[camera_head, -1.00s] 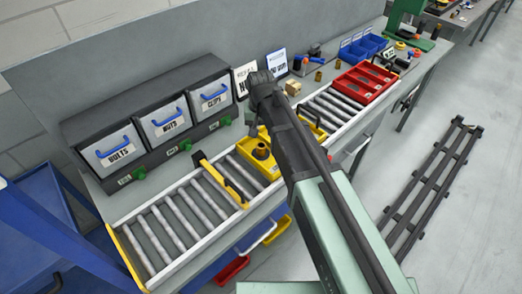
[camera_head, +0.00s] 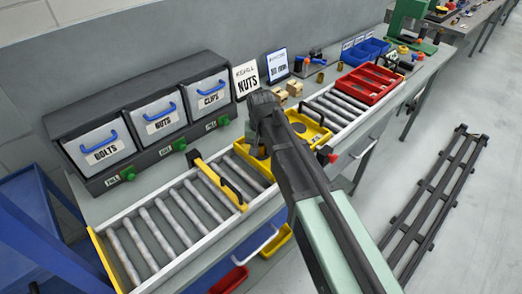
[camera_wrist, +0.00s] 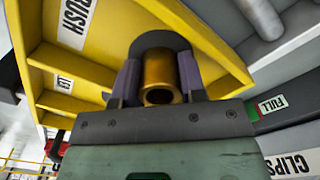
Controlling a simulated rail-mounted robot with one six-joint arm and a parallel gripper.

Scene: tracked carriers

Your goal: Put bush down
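My gripper (camera_wrist: 160,88) has its two fingers on either side of a brass bush (camera_wrist: 159,75) in the wrist view, and they look closed on it. The bush is a hollow cylinder with its open end facing the camera. Behind it is a dark round piece (camera_wrist: 158,40) by a yellow carrier (camera_wrist: 110,45) labelled BUSH. I cannot tell whether the bush touches the carrier. In the head view my arm covers most of the gripper, and the yellow carrier (camera_head: 250,166) shows at its left on the roller track.
The roller track (camera_head: 165,222) has a yellow stop bar (camera_head: 220,184) across it. Another yellow carrier (camera_head: 312,130) and a red tray (camera_head: 368,84) lie to the right. Bins labelled BOLTS, NUTS and CLIPS (camera_head: 210,97) stand behind. Rollers at the left are clear.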

